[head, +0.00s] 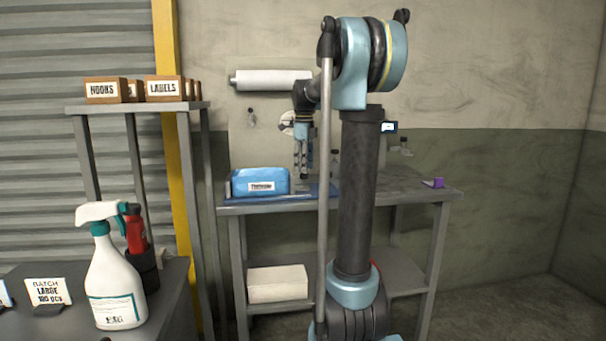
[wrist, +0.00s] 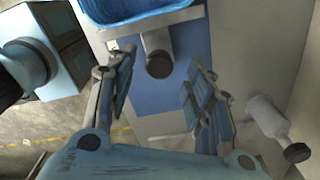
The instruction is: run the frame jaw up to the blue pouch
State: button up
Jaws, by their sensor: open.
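The blue pouch (head: 260,181) with a white label lies on the left part of the workbench. In the wrist view its edge shows at the top (wrist: 140,8). A pale grey bar (wrist: 150,24), seemingly the frame jaw, runs along the pouch's near side. A grey post with a dark round end (wrist: 158,64) stands out from it. Whether bar and pouch touch I cannot tell. My gripper (wrist: 160,88) is open, its fingers apart below and to either side of the post, holding nothing. In the head view my gripper (head: 303,165) points down just right of the pouch.
A blue mat (wrist: 170,98) lies under the post. A white bottle with a dark cap (wrist: 268,118) is right of my gripper. A purple item (head: 437,183) sits at the workbench's right end (head: 415,193). A spray bottle (head: 117,270) stands on the front left table.

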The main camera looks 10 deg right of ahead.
jog(key=shift+f, duration=1.4)
grip_shut()
jog(key=shift+a, duration=0.15)
grip_release()
